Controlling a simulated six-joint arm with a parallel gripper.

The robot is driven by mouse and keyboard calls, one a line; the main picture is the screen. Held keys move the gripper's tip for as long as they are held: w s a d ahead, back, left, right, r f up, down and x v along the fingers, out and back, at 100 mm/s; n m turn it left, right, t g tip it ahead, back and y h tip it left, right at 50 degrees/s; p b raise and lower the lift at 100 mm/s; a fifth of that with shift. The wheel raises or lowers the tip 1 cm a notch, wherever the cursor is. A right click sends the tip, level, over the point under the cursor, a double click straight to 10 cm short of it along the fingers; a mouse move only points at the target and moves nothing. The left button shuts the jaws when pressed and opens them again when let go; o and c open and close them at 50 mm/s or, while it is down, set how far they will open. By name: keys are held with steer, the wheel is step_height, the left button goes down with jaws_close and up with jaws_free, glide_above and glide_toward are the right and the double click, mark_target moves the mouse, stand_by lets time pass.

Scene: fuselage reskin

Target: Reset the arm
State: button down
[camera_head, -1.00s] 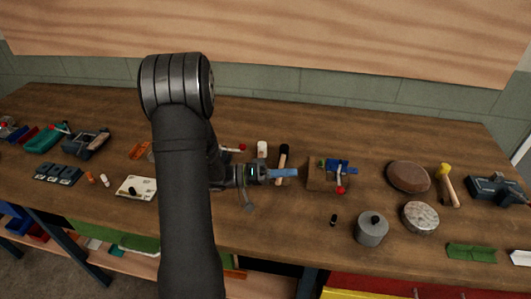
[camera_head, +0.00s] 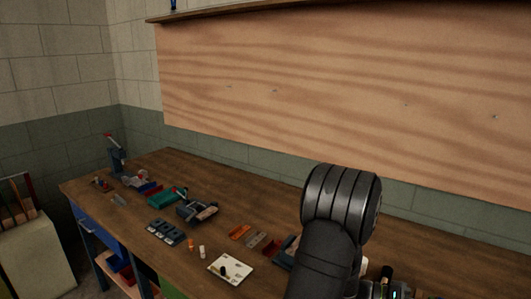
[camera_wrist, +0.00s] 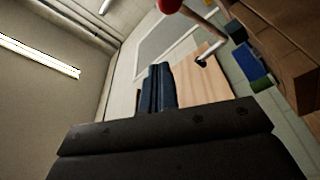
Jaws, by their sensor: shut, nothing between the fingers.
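My gripper (camera_wrist: 157,88) shows in the wrist view as two dark blue fingers close together, with nothing between them. The dark gripper body fills the bottom of that view. In the head view my dark arm rises at the lower right, and its thick ribbed joint stands before the wooden wall panel (camera_head: 300,85). The gripper's fingertips cannot be made out there; only dark parts show beside the arm at the bottom edge.
The wooden workbench (camera_head: 150,170) runs along the wall. It holds a grey-black tool (camera_head: 197,212), a teal item (camera_head: 166,197), dark blocks (camera_head: 165,231) and a white card (camera_head: 231,269). The wrist view is tilted, with a ceiling light (camera_wrist: 38,55) and a red thing (camera_wrist: 168,5).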

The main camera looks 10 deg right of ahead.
steer(key=w+d+r+n+t, duration=0.1)
steer(key=w+d+n, duration=0.1)
steer(key=d+n, duration=0.3)
steer(key=shift+w+d+r+n+y, duration=0.3)
steer(key=shift+n+y, duration=0.1)
steer(key=shift+n, duration=0.5)
